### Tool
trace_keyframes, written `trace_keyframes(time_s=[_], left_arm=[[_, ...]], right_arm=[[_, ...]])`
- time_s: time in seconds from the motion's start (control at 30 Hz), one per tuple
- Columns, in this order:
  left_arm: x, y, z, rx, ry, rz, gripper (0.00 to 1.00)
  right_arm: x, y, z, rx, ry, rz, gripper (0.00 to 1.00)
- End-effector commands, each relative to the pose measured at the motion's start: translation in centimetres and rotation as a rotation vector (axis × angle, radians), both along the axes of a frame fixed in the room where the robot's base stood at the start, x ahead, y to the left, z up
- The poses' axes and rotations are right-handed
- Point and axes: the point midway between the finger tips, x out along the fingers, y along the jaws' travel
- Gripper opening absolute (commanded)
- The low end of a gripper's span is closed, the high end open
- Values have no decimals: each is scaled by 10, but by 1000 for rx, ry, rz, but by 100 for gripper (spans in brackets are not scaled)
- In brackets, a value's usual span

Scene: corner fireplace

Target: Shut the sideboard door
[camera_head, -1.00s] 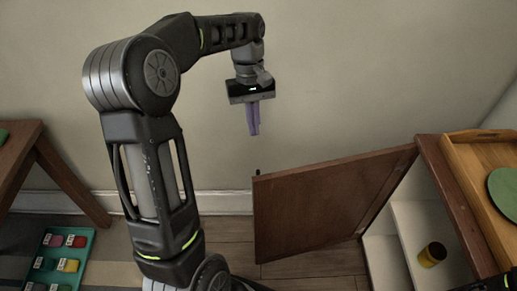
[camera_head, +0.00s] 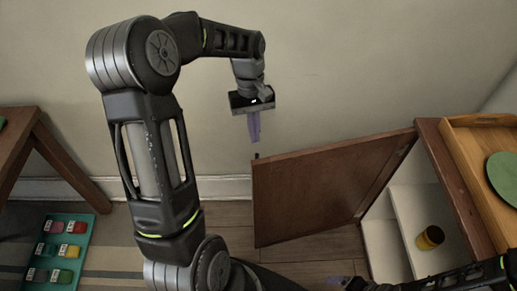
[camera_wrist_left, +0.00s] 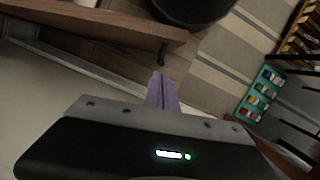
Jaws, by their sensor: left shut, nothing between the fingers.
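The brown sideboard door (camera_head: 325,185) stands wide open, swung out to the left of the sideboard (camera_head: 450,185). A small dark handle (camera_head: 257,156) sits at the door's free edge. My left gripper (camera_head: 255,138) is shut and empty, its purple fingers pointing down just above and behind that edge. In the left wrist view the door (camera_wrist_left: 110,20) lies at the upper left, and the handle (camera_wrist_left: 162,55) is just beyond the fingertips (camera_wrist_left: 161,78), seemingly apart from them. My right gripper (camera_head: 342,283) shows partly at the bottom edge, its jaws unclear.
A yellow jar (camera_head: 430,237) stands inside the white-lined sideboard. A wooden tray (camera_head: 465,150) with a green plate (camera_head: 503,173) is on top. A wooden table (camera_head: 35,150) and a teal tray (camera_head: 80,267) of coloured jars are at the left. The wall is close behind.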

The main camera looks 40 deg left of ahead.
Motion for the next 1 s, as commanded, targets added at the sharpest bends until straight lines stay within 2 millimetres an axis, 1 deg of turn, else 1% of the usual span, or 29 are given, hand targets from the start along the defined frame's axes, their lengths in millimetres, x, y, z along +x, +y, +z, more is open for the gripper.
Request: trace_keyframes(time_s=[0.03, 0.1, 0.13, 0.23, 0.4, 1.0], left_arm=[[-2, -2, -11, -2, 4, 0, 0], [-5, -5, -24, -1, 3, 0, 0], [-9, -10, -20, 0, 1, -1, 0], [-19, -21, -19, 0, 1, -1, 0], [-28, -32, -20, 0, 1, -1, 0], [-30, -34, -20, 1, 0, 18, 0]], right_arm=[[0, 0, 0, 0, 0, 0, 87], [0, 0, -1, 0, 0, 0, 87], [0, 0, 2, 0, 0, 0, 87], [0, 0, 3, 0, 0, 0, 87], [0, 0, 4, 0, 0, 0, 87], [0, 0, 5, 0, 0, 0, 87]])
